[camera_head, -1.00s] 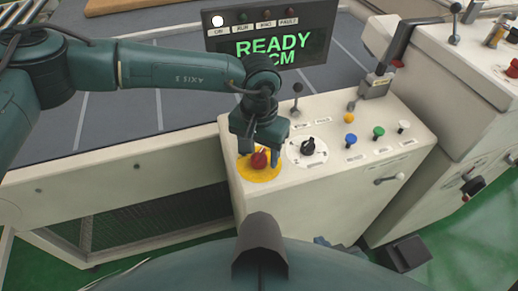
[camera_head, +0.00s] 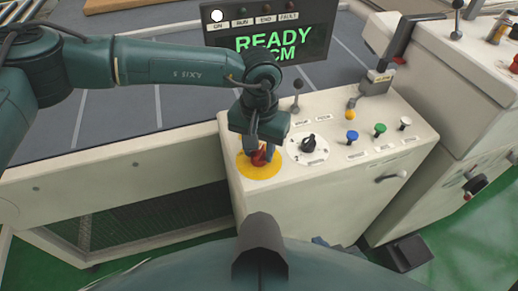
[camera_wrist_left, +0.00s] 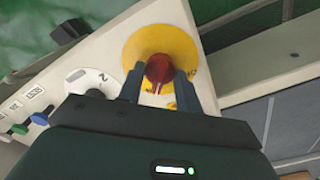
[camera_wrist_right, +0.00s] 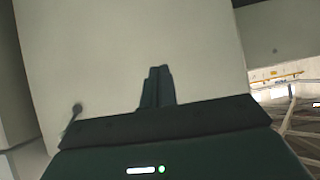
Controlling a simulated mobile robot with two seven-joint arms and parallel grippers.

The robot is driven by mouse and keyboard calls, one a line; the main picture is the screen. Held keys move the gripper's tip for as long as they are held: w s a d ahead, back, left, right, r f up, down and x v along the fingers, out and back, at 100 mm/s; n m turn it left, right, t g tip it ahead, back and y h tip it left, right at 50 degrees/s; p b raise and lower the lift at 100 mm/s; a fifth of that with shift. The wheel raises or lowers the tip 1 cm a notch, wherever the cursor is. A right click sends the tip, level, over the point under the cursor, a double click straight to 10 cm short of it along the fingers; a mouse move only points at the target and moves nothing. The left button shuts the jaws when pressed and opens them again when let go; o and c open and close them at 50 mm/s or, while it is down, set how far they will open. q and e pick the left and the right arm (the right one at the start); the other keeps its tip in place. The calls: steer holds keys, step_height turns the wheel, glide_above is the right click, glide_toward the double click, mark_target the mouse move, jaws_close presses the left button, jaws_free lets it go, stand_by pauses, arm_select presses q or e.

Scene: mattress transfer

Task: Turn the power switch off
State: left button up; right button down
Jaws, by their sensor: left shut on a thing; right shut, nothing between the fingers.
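The power switch is a red knob (camera_head: 258,158) on a round yellow plate (camera_head: 252,172) at the left end of the white control panel. My left gripper (camera_head: 260,150) points down over the plate with its fingers closed on the two sides of the red knob. The left wrist view shows the red knob (camera_wrist_left: 159,69) between the two fingertips, in front of the yellow plate (camera_wrist_left: 150,38). My right gripper (camera_wrist_right: 157,86) shows in the right wrist view, shut and empty, facing a plain pale surface.
A black rotary knob (camera_head: 308,143) sits right of the yellow plate. Blue (camera_head: 351,137), green (camera_head: 380,129) and white (camera_head: 404,123) buttons stand further right. A display (camera_head: 270,42) behind reads READY, with its ON lamp lit. A lever (camera_head: 296,95) stands on the panel.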

arm_select(q)
steer(key=shift+f+n+b, duration=0.2)
steer(key=shift+n+b, duration=0.1)
steer(key=shift+b, duration=0.1)
steer(key=n+b, duration=0.3)
steer(key=b, duration=0.1)
steer(key=n+b, duration=0.2)
steer(key=n, duration=0.1)
steer(key=shift+b, duration=0.35)
steer(key=shift+n+b, duration=0.8)
steer(key=shift+n, duration=0.2)
steer(key=n+b, duration=0.2)
steer(key=shift+n, duration=0.4)
steer(key=n+b, duration=0.3)
steer(key=n, duration=0.2)
steer(key=shift+r, duration=0.2)
steer(key=shift+n, duration=0.4)
arm_select(e)
steer(key=f+t, duration=0.1)
steer(key=f+t+y, duration=0.1)
steer(key=f+t, duration=0.1)
steer(key=shift+w+a+f+m, duration=0.15)
steer(key=shift+w+a+m, duration=0.05)
steer(key=shift+m, duration=0.2)
